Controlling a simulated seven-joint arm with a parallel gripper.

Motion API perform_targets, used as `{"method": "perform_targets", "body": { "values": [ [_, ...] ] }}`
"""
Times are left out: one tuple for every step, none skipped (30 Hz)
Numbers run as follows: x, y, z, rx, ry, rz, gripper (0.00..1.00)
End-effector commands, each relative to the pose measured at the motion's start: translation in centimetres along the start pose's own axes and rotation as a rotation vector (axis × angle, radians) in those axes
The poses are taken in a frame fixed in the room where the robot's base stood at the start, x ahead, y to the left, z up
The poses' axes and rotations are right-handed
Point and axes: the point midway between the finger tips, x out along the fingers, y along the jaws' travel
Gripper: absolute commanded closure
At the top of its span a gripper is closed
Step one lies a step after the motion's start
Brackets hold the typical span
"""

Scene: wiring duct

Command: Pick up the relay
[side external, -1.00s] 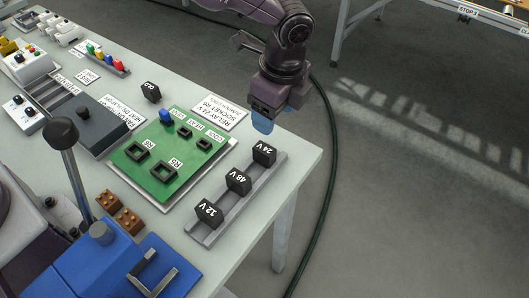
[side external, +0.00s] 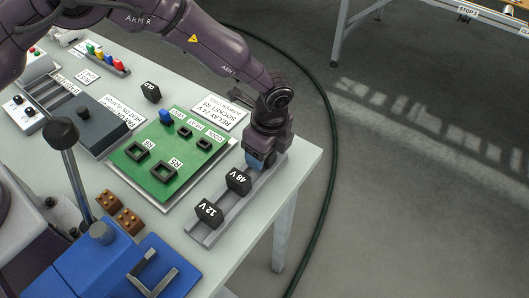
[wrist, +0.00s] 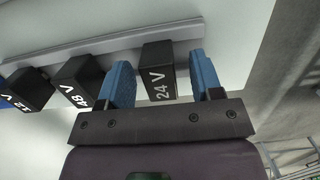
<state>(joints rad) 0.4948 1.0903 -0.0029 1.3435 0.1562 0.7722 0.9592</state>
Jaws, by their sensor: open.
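The black relay marked 24 V (wrist: 159,72) stands on the grey rail in the wrist view. My gripper (wrist: 160,85) is open, with one blue finger on each side of that relay and small gaps showing. In the side external view my gripper (side external: 260,160) is down at the rail's far end and hides the 24 V relay. The 48 V relay (side external: 238,181) and the 12 V relay (side external: 208,212) stand on the same rail (side external: 207,237). They also show left of my gripper in the wrist view, 48 V (wrist: 82,80) and 12 V (wrist: 30,88).
A green board (side external: 178,188) with empty black sockets lies left of the rail. A white label (side external: 220,113) about a 24 V relay socket lies behind it. The 48 V relay stands close to my left finger in the wrist view. The table's right edge is near.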

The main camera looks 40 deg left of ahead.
Motion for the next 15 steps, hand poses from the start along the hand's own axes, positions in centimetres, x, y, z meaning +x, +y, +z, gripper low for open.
{"method": "perform_targets", "body": {
  "values": [
    [0.0,-0.02,-0.02,0.0,0.0,-0.001,0.4],
    [-0.01,-0.02,-0.02,0.0,0.0,-0.001,0.4],
    [-0.02,-0.02,-0.01,0.0,0.0,-0.001,0.4],
    [-0.03,-0.02,-0.02,0.0,0.0,-0.001,0.4],
    [-0.03,-0.02,-0.02,0.0,0.0,-0.001,0.43],
    [-0.04,-0.02,-0.01,0.0,0.0,-0.001,0.52],
    [-0.05,-0.02,-0.01,0.0,0.0,-0.001,0.59],
    [-0.05,-0.02,-0.02,0.0,0.0,-0.001,0.66],
    [-0.05,-0.03,-0.01,0.0,0.0,-0.001,0.75],
    [-0.05,-0.02,-0.02,0.0,0.0,-0.001,0.82],
    [-0.06,-0.02,-0.01,0.0,0.0,-0.001,0.89],
    [-0.06,-0.02,-0.01,0.0,0.0,-0.001,0.94],
    [-0.06,-0.02,-0.02,0.0,0.0,-0.001,0.94],
    [-0.07,-0.03,-0.02,0.0,0.0,-0.001,0.94],
    [-0.08,-0.03,-0.02,0.0,0.0,-0.001,0.94]
  ]
}}
